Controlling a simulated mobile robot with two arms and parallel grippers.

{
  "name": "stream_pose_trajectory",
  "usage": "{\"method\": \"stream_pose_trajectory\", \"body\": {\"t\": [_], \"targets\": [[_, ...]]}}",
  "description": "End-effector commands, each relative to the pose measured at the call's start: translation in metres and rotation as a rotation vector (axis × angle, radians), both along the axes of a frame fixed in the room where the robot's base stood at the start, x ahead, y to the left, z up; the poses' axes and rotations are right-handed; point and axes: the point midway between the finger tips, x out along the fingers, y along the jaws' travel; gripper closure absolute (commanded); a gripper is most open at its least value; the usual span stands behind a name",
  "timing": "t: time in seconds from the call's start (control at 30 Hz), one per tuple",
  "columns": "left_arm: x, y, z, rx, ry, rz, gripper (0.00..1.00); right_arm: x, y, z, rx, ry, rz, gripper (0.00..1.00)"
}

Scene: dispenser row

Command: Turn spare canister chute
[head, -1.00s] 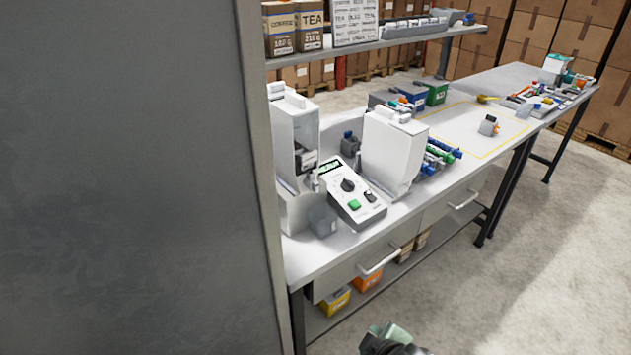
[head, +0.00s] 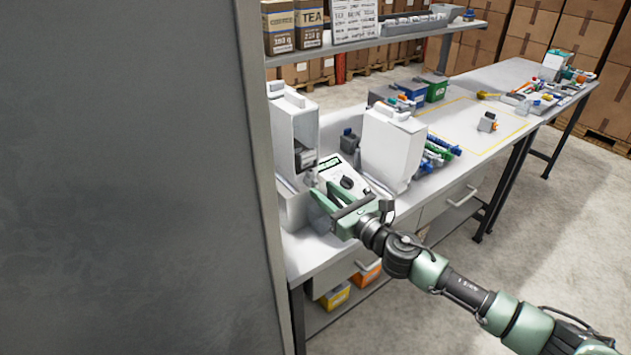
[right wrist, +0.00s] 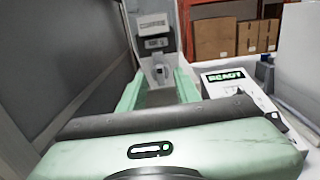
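A white dispenser (head: 292,130) with a dark chute (head: 305,158) on its front stands at the left end of the bench. It also shows in the right wrist view (right wrist: 153,22), with its dark chute (right wrist: 156,43) straight ahead. A second white canister (head: 392,150) stands to its right. I cannot tell which of them is the spare canister. My right gripper (head: 322,194) is in front of the left dispenser, below its chute. Its green fingers (right wrist: 158,82) are apart, and the chute shows beyond them. My left gripper is not in view.
A grey panel (head: 130,180) blocks the left side. A keypad unit with a lit display (head: 330,165) stands beside my right gripper; the display reads READY in the wrist view (right wrist: 225,77). A shelf (head: 350,48) hangs above. The bench front holds drawers.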

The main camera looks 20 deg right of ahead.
Motion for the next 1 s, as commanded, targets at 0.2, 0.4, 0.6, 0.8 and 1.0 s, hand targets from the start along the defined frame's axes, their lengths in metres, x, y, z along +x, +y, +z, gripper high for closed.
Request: {"method": "stream_pose_trajectory", "body": {"t": [0.2,0.4,0.6,0.8,1.0], "targets": [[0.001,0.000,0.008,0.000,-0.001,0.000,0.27,0.031,0.011,0.002,0.005,0.001,-0.002,0.67],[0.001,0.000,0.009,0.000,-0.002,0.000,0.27,0.042,0.016,0.000,0.004,0.001,-0.001,0.67],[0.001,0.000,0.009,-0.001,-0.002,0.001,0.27,0.043,0.016,0.000,0.004,0.001,-0.001,0.67],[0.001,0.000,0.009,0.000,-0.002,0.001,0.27,0.043,0.016,0.000,0.005,0.002,-0.002,1.00],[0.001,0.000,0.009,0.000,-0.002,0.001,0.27,0.043,0.015,0.000,0.013,0.005,-0.002,1.00]]}}
